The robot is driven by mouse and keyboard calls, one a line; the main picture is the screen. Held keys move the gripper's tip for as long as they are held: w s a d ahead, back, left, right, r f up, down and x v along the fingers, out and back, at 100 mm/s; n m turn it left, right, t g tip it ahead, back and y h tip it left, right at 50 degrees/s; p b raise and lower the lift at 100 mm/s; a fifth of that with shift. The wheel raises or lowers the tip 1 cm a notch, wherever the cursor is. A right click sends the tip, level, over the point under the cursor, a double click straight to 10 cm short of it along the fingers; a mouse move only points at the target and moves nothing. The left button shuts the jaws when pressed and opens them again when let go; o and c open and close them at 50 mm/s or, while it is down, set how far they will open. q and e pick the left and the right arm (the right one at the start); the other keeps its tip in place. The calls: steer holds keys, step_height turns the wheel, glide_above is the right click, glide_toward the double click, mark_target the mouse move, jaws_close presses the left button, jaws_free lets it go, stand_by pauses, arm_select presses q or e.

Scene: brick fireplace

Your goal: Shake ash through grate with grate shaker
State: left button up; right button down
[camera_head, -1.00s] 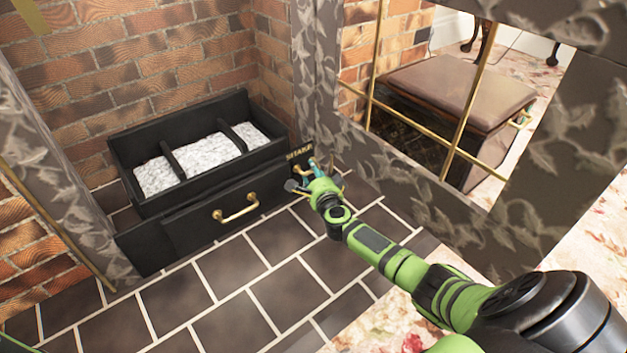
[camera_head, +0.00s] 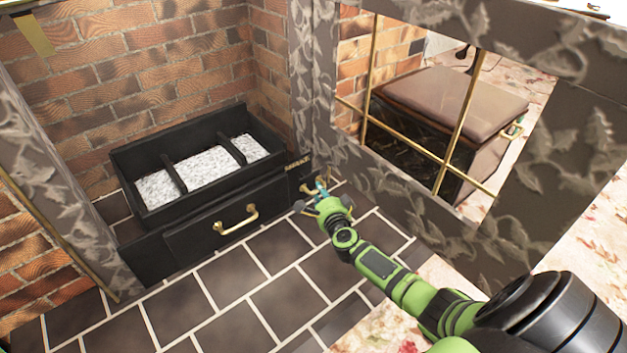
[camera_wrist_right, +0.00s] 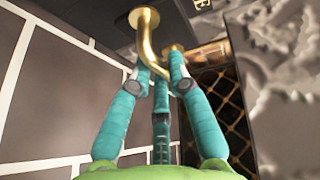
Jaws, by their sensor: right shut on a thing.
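The black grate box (camera_head: 262,184) holds pale grey ash (camera_head: 203,167) between dark dividers in the brick hearth. A brass curved handle (camera_wrist_right: 147,38) sticks out from its dark front in the right wrist view; I take it for the grate shaker. My right gripper (camera_head: 319,188) is at the right front corner of the box. In the wrist view its teal fingers (camera_wrist_right: 158,72) are shut on the lower part of this handle. In the head view the fingers mostly hide the handle. My left gripper is out of view.
A black drawer front with a brass pull (camera_head: 236,220) sits below the ash. Dark floor tiles (camera_head: 235,285) in front are clear. A patterned stone surround with a brass-framed opening (camera_head: 425,150) stands close to the right; a brown leather stool (camera_head: 455,95) shows through it.

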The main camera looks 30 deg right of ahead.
steer(key=shift+s+f, duration=0.2)
steer(key=shift+s, duration=0.45)
steer(key=c, duration=1.1)
jaws_free()
steer(key=shift+c, duration=0.2)
steer(key=shift+r, duration=0.15)
steer(key=shift+s, duration=0.1)
steer(key=v, duration=0.7)
steer(key=shift+s, duration=0.25)
steer(key=shift+r, duration=0.1)
